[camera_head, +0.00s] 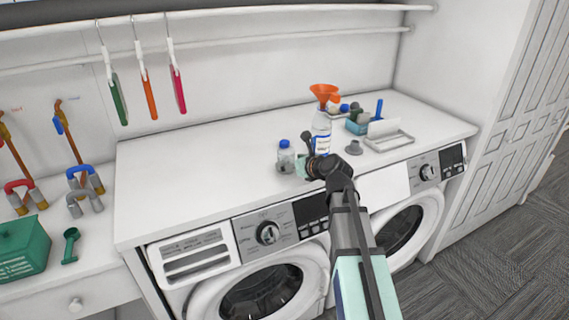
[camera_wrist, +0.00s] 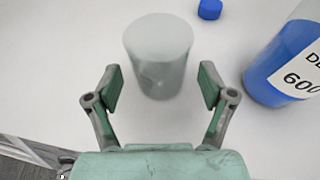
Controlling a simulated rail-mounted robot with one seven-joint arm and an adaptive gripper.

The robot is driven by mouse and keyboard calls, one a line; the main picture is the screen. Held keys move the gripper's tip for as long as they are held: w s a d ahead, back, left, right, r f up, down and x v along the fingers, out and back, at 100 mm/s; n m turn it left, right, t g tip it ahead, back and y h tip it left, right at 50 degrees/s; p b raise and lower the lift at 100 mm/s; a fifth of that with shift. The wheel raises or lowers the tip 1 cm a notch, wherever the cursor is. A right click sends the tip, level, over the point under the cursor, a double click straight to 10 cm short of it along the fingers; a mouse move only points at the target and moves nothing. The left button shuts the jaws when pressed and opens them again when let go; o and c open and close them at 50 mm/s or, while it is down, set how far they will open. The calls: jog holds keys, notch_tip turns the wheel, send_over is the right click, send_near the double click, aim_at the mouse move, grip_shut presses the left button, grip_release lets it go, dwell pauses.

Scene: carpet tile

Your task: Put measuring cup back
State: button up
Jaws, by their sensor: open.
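A translucent grey cup (camera_wrist: 158,75), which looks like the measuring cup, stands on the white counter in the wrist view. It also shows in the head view (camera_head: 286,160), just left of my gripper. My gripper (camera_wrist: 158,95) is open, with one finger toward each side of the cup. No contact between fingers and cup shows. In the head view my gripper (camera_head: 303,166) is low over the counter, and the wrist partly covers it.
A blue cap (camera_wrist: 210,9) lies beyond the cup.

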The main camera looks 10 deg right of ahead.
jog(key=v, duration=0.6)
jog(key=shift+s+d+r+b, duration=0.1)
jog(key=shift+s+r+b, duration=0.15)
jog(key=shift+b, duration=0.1)
